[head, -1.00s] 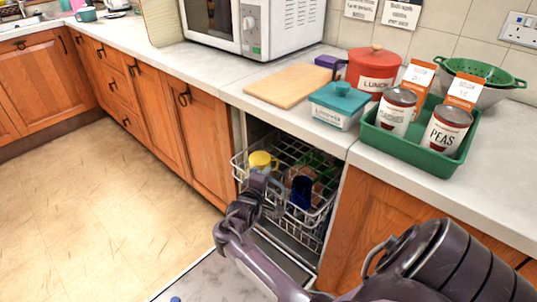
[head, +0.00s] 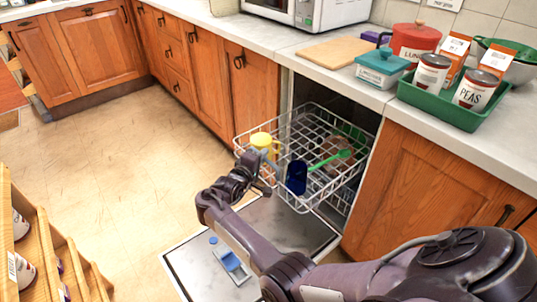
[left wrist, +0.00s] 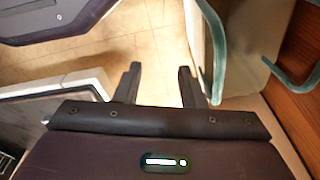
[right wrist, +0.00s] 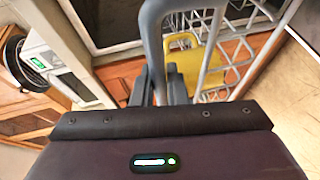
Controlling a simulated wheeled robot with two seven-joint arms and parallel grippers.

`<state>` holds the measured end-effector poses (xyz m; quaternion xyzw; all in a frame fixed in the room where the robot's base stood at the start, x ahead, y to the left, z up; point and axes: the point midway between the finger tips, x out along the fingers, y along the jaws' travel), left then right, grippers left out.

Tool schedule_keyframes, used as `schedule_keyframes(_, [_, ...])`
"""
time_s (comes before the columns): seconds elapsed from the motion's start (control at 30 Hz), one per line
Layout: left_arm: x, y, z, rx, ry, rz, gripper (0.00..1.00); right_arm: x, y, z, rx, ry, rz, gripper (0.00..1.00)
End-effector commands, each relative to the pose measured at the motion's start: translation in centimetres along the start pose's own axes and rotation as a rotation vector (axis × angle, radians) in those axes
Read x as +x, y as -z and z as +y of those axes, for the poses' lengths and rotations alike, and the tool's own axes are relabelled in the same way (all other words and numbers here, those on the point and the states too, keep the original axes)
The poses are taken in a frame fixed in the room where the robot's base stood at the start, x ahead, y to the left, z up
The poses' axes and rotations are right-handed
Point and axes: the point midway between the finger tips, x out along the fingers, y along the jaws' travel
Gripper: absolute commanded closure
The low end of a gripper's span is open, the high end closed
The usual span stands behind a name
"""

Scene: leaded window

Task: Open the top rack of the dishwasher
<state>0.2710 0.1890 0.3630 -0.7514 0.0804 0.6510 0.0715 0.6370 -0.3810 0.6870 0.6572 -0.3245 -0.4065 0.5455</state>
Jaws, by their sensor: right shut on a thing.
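The dishwasher's top rack (head: 312,124) is a white wire basket standing well out of the dishwasher opening, above the lowered door (head: 290,228). It holds a yellow mug (head: 262,142), a blue cup (head: 296,178) and a green utensil (head: 333,158). My right gripper (head: 264,168) is at the rack's front left edge. In the right wrist view my right gripper (right wrist: 159,85) is shut on the rack's grey front bar (right wrist: 151,35). My left gripper (left wrist: 160,82) is open and empty in the left wrist view; it is out of the head view.
The lower rack shows partly under the top one. The counter above carries a green tray (head: 437,112) with cans, a teal box (head: 382,68) and a red canister (head: 414,40). A wooden shelf unit (head: 50,240) stands at lower left. Floor (head: 130,150) left of the door is clear.

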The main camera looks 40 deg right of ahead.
Motion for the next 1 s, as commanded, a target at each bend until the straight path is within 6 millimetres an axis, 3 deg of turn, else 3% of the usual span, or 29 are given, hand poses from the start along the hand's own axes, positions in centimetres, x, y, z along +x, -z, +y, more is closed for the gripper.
schedule_keyframes(0.47, [0.28,-0.08,-0.10,-0.001,0.002,0.005,0.64,-0.34,0.10,-0.10,0.000,0.000,-0.002,1.00])
schedule_keyframes(0.5, [0.28,-0.09,-0.10,-0.001,0.002,0.004,0.64,-0.35,0.10,-0.10,0.000,0.000,-0.002,0.84])
schedule_keyframes(0.63, [0.28,-0.10,-0.09,-0.001,0.002,0.004,0.64,-0.35,0.12,-0.10,0.000,0.000,-0.002,0.67])
schedule_keyframes(1.0, [0.06,0.04,-0.02,-0.003,0.000,0.004,0.64,-0.35,0.11,0.00,0.000,0.000,0.000,0.66])
